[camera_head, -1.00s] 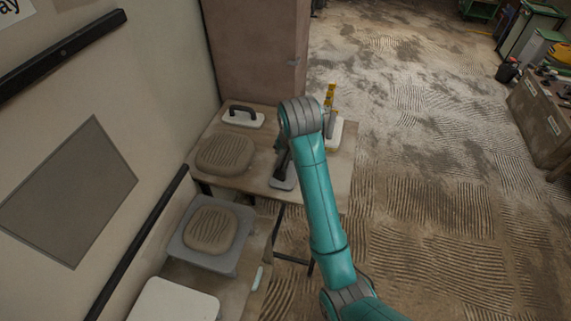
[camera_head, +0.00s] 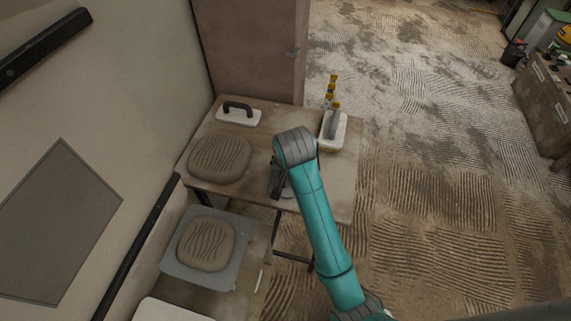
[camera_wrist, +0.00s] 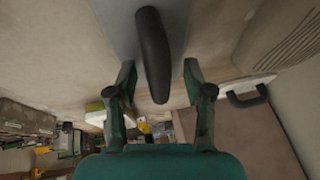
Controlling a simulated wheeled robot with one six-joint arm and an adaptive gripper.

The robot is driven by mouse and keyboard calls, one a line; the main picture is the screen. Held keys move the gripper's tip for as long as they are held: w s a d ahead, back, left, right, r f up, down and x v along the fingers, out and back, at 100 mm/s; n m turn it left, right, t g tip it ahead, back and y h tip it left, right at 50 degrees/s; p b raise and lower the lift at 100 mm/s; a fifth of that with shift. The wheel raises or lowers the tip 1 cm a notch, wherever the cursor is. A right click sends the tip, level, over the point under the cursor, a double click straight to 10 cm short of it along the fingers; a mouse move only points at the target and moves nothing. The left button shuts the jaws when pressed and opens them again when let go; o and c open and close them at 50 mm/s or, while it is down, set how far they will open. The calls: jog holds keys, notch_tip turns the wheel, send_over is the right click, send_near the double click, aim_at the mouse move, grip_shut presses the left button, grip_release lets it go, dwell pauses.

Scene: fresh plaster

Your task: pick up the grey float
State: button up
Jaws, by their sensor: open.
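The grey float shows in the wrist view as a flat grey plate (camera_wrist: 115,25) with a dark rounded handle (camera_wrist: 152,55). My gripper (camera_wrist: 160,72) is open, with one finger on either side of the handle and a visible gap on both sides. In the head view my gripper (camera_head: 276,180) is a dark shape at the table, partly behind my teal arm. Only a small grey edge of the float (camera_head: 288,192) shows there; the rest is hidden by my arm and gripper.
The wooden table (camera_head: 335,190) also bears a white float with a black handle (camera_head: 240,118), a pale float with a grey handle (camera_head: 333,132) and a ridged plaster mound (camera_head: 220,156). Another mound (camera_head: 205,243) lies on a grey board (camera_head: 172,265). A pillar (camera_head: 255,50) stands behind.

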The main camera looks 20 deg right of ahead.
grip_shut()
dwell(0.3)
